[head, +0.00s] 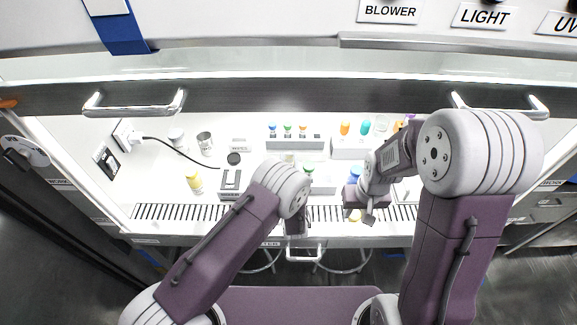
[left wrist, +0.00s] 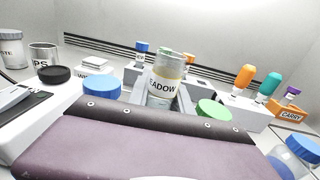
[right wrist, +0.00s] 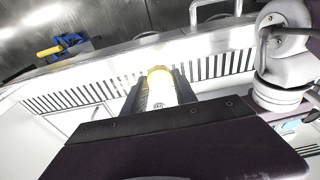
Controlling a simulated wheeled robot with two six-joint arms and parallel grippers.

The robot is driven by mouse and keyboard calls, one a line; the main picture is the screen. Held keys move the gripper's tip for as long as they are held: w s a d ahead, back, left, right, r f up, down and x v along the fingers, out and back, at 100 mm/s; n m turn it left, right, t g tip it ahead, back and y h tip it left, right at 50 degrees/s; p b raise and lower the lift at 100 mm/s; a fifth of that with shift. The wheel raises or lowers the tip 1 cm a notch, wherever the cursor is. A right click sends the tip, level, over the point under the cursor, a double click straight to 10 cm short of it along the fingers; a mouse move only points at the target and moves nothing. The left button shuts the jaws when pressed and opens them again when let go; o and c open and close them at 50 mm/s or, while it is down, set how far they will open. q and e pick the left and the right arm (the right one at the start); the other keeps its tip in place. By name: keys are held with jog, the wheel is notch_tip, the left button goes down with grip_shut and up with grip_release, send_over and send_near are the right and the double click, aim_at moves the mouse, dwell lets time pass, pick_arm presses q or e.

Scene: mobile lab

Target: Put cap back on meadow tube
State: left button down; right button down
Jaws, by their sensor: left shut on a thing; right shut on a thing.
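The meadow tube (left wrist: 166,78) is clear, with a white label reading "...ADOW". It stands roughly upright with no cap on its top. My left gripper (left wrist: 166,100) is shut around its lower body in the left wrist view. In the head view my left wrist mostly hides the tube. My right gripper (right wrist: 160,92) is shut on a pale yellow piece, which looks like the cap (right wrist: 159,76). In the head view my right gripper (head: 357,206) is right of the tube, above the front grille, with a bit of yellow showing under it.
A rack with small coloured tubes (head: 295,144) stands behind. A green-capped bottle (left wrist: 213,110) is close right of the meadow tube. The vent grille (head: 170,212) runs along the front edge.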

pick_arm(q)
notch_tip(320, 180, up, 5)
jog(key=shift+r, duration=0.1)
dwell(0.3)
jog(key=c, duration=1.8)
grip_release()
grip_shut()
